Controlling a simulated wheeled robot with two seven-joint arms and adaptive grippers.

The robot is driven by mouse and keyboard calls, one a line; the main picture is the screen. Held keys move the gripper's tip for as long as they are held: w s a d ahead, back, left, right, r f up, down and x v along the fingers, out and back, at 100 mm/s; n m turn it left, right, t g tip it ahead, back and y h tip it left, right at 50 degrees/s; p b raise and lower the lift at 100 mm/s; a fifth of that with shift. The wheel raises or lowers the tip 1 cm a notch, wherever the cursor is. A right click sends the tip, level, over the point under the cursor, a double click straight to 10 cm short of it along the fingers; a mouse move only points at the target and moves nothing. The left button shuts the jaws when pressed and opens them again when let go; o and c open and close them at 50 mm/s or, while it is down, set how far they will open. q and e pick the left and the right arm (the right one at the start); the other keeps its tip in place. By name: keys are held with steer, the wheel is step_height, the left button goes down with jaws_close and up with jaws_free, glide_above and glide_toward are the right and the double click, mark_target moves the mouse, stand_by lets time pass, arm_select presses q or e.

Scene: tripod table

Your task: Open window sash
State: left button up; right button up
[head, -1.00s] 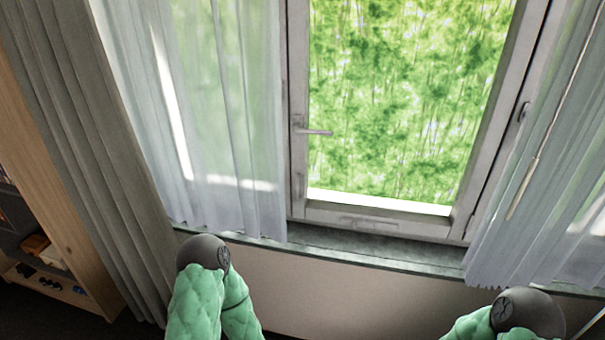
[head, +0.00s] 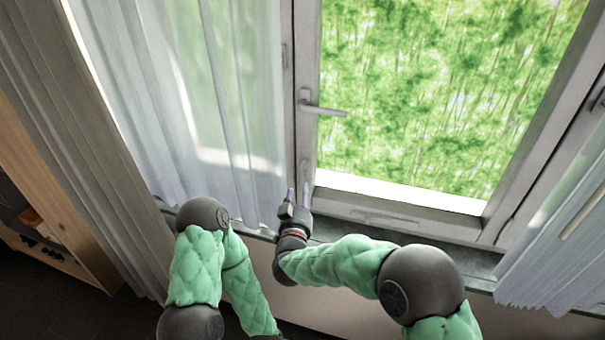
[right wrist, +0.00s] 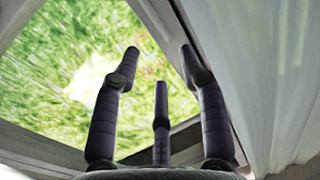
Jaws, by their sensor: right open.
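The window sash (head: 402,207) has a pale frame around a bright pane with green foliage behind it. It appears to sit in its outer frame. Its lever handle (head: 326,110) is on the left stile and points right, roughly horizontal. My right gripper (head: 298,196) is below the handle, near the sash's lower left corner, apart from the handle. Its fingers point up, spread open and empty. In the right wrist view the open fingers (right wrist: 160,62) stand before the pane and frame; the handle cannot be made out there. My left gripper is not in view.
A sheer curtain (head: 225,95) hangs just left of the handle, close to my right gripper. Another sheer curtain (head: 563,240) hangs at the right. A sill (head: 470,262) runs below the window. A wooden shelf (head: 60,215) stands at the far left.

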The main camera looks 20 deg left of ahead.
steer(key=w+a+b, duration=0.1)
steer(key=w, duration=0.8)
steer(key=shift+w+a, duration=0.2)
steer(key=shift+a, duration=0.1)
jaws_close()
